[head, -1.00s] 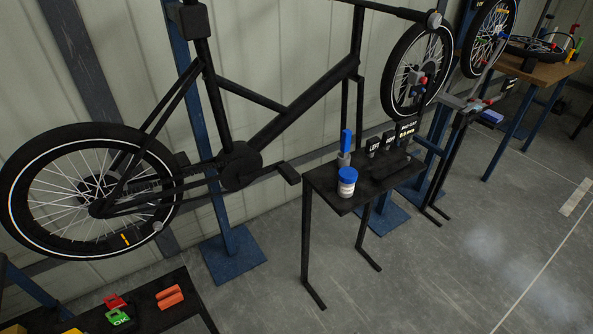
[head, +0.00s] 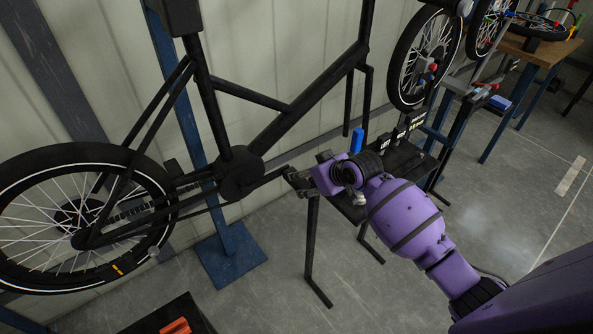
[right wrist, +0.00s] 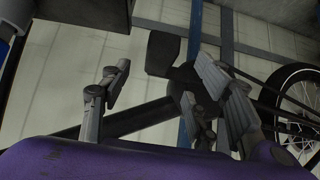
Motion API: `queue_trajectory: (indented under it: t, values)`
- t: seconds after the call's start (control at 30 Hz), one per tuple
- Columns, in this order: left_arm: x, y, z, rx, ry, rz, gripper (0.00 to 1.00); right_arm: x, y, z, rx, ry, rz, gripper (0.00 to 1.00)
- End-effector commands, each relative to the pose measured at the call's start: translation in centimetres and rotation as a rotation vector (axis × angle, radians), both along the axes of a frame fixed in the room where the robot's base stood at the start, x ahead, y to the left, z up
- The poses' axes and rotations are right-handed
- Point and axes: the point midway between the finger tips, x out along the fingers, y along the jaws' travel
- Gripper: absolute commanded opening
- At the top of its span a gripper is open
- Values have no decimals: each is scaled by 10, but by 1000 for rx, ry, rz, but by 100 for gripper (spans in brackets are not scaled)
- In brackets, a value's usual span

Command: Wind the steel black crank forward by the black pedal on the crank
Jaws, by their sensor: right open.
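The steel black crank (head: 268,178) runs from the chainring hub (head: 240,176) of the black bike to the right and slightly up. My right gripper (head: 293,180) is at the crank's outer end and covers the black pedal in the head view. In the right wrist view the pedal (right wrist: 163,52) shows as a dark block ahead of the open fingers (right wrist: 163,76), lined up between their tips. Whether the fingers touch it cannot be told. My left gripper is out of view.
A small black table (head: 405,160) stands just behind my right forearm, with a blue-topped item (head: 357,140) and label blocks on it. The rear wheel (head: 80,225) is at the left. A blue stand (head: 232,262) rises behind the crank. Grey floor is open at the lower middle.

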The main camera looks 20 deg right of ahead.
Motion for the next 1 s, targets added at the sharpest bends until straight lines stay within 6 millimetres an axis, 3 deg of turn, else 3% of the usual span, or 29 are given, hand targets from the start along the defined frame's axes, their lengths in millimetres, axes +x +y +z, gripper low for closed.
queue_trajectory:
  t: [0.3,0.53,0.87,1.0]
  values:
    - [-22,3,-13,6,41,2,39,28,12,-35,-1,3,0,56]
    - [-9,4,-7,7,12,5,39,45,17,-51,-3,0,0,56]
    - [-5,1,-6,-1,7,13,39,49,18,-53,-3,-3,1,56]
    - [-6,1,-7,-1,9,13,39,49,18,-53,-3,-3,1,42]
